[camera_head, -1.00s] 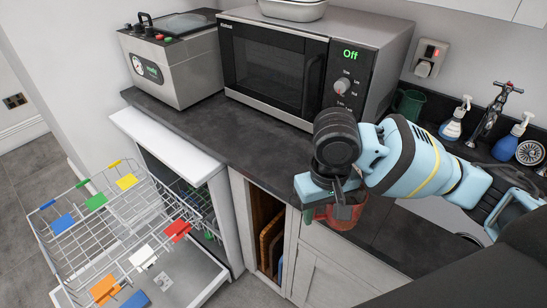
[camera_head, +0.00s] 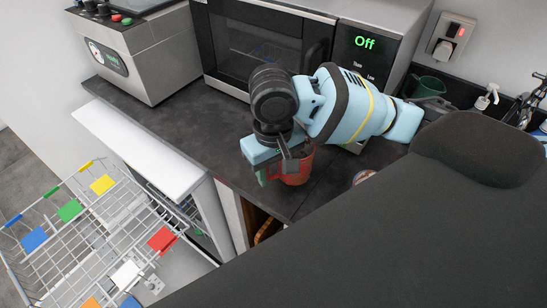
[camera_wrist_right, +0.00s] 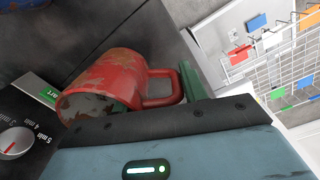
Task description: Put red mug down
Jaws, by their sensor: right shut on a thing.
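The red mug (camera_head: 295,170), worn and chipped, is in my right gripper (camera_head: 276,172) over the dark countertop (camera_head: 185,132), close to its front edge. In the head view the gripper hides part of the mug, and I cannot tell whether its base touches the counter. In the right wrist view the mug (camera_wrist_right: 110,85) lies tilted in the picture, with its handle towards a green finger (camera_wrist_right: 192,75). The right gripper is shut on the mug, seemingly at the handle side. My left gripper is not in view.
A microwave (camera_head: 262,40) reading "Off" stands behind the mug, and a metal appliance (camera_head: 140,55) stands at the back left. An open dishwasher rack (camera_head: 75,235) is at lower left. The counter left of the mug is clear.

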